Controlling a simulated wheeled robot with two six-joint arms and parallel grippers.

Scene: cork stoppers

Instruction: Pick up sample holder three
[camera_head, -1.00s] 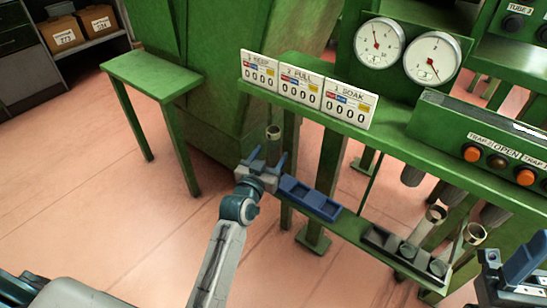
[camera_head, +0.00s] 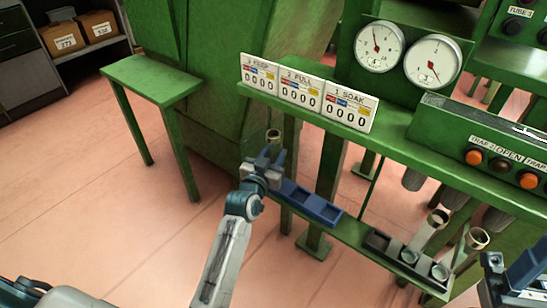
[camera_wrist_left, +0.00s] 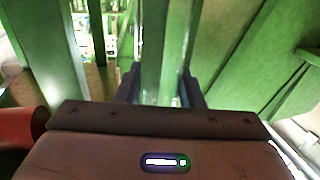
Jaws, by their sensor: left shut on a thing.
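A slim sample holder with a round open brown-grey top (camera_head: 273,135) stands upright at the left end of the lower green shelf. My left gripper (camera_head: 269,156) is shut on it below its top, and its fingers hide the middle of it. In the left wrist view, a shiny upright greenish body (camera_wrist_left: 166,60) shows between the dark fingers. No number on the holder can be read. A blue tray with square recesses (camera_head: 335,222) lies just right of the gripper. My right gripper (camera_head: 512,272) is partly visible at the lower right edge, its fingertips unclear.
Two similar holders (camera_head: 437,217) (camera_head: 477,238) stand at a dark rack (camera_head: 375,241) with round sockets. Counter plates reading 3 KEEP (camera_head: 259,74), 2 PULL (camera_head: 301,90) and 1 SOAK (camera_head: 348,107) hang above. A green side table (camera_head: 150,80) stands left, with open floor before it.

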